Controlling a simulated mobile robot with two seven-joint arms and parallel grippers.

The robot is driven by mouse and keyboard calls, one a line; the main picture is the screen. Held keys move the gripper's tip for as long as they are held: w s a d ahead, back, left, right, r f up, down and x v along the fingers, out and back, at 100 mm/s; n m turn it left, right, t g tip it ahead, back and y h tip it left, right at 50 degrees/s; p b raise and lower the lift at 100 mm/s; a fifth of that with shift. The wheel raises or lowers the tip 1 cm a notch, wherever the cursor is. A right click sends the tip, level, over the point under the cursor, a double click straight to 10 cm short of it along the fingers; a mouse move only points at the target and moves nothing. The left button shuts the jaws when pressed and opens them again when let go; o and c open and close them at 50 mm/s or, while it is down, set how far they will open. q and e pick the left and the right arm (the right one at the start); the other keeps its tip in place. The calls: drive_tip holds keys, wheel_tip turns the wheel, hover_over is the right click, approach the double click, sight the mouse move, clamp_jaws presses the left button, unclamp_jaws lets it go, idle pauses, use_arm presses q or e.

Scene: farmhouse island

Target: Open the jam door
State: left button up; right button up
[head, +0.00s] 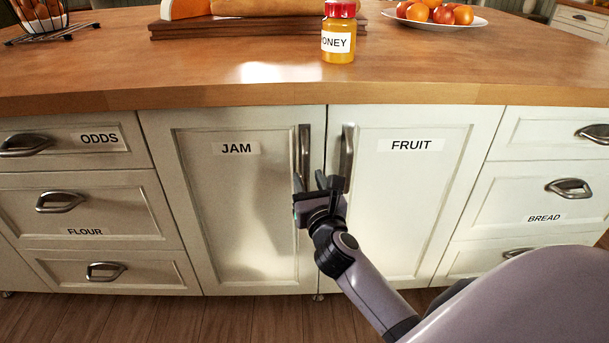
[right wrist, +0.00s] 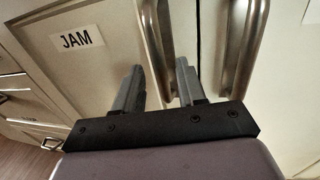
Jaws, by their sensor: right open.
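The jam door (head: 235,215) is a cream cabinet door with a JAM label (head: 236,148), and it is shut. Its upright metal handle (head: 304,155) is at its right edge. My right gripper (head: 310,182) is open and empty at the handle's lower end. In the right wrist view, the jam handle (right wrist: 158,30) shows between the spread fingertips (right wrist: 160,66), its lower part close to the right finger. I cannot tell whether the fingers reach around it or touch it. My left gripper is not in view.
The fruit door (head: 415,205) is shut, and its handle (head: 347,155) stands close to the right of the jam handle. Drawers flank both doors. The wooden countertop (head: 180,75) overhangs above, with a honey jar (head: 338,42) near its front. The floor before the jam door looks clear.

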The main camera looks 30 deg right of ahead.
sight(306, 176)
drive_tip(key=shift+x, duration=1.7)
clamp_jaws()
drive_tip(key=shift+s+a, duration=0.1)
drive_tip(key=shift+s, duration=0.05)
